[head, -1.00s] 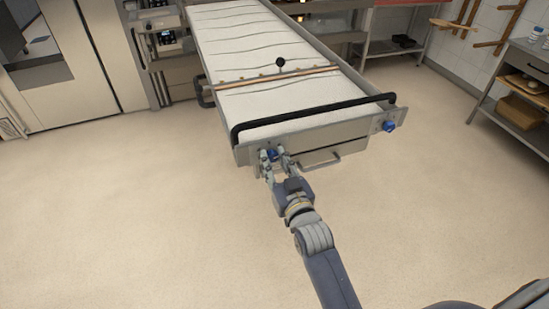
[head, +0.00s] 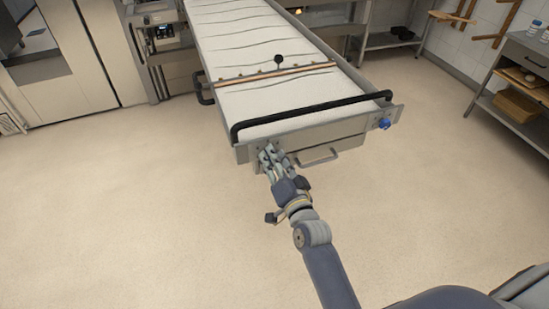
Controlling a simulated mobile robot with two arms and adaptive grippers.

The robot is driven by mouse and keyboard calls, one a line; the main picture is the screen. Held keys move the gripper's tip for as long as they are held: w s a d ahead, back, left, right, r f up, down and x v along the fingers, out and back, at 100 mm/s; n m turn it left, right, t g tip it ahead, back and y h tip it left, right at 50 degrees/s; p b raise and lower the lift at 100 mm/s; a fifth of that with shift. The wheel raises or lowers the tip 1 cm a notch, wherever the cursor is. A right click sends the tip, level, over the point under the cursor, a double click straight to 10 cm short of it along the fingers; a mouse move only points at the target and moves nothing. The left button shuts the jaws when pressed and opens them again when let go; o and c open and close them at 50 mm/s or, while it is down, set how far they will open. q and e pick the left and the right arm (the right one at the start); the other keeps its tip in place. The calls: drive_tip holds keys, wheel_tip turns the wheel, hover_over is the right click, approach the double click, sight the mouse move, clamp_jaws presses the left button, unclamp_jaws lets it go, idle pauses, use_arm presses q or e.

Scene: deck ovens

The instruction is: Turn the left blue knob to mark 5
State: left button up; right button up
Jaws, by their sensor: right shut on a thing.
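My right gripper (head: 269,154) is at the left end of the front panel (head: 345,139) of the long white-topped loader. Its fingers are closed together around the spot of the left blue knob, which they hide. The knob's pointer and marks cannot be read from here. The right blue knob (head: 384,123) shows free at the panel's right end. My left gripper is not in view.
A black bar handle (head: 312,110) runs along the loader's front edge above the panel. A metal handle (head: 318,159) sits below the panel. A steel shelf table (head: 522,95) stands at right. The floor in front is clear.

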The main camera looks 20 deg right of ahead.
drive_tip(key=shift+m, duration=0.3)
drive_tip(key=o, duration=1.1)
drive_tip(key=s, duration=1.2)
drive_tip(key=shift+d, duration=0.2)
drive_tip(key=shift+f, duration=0.1)
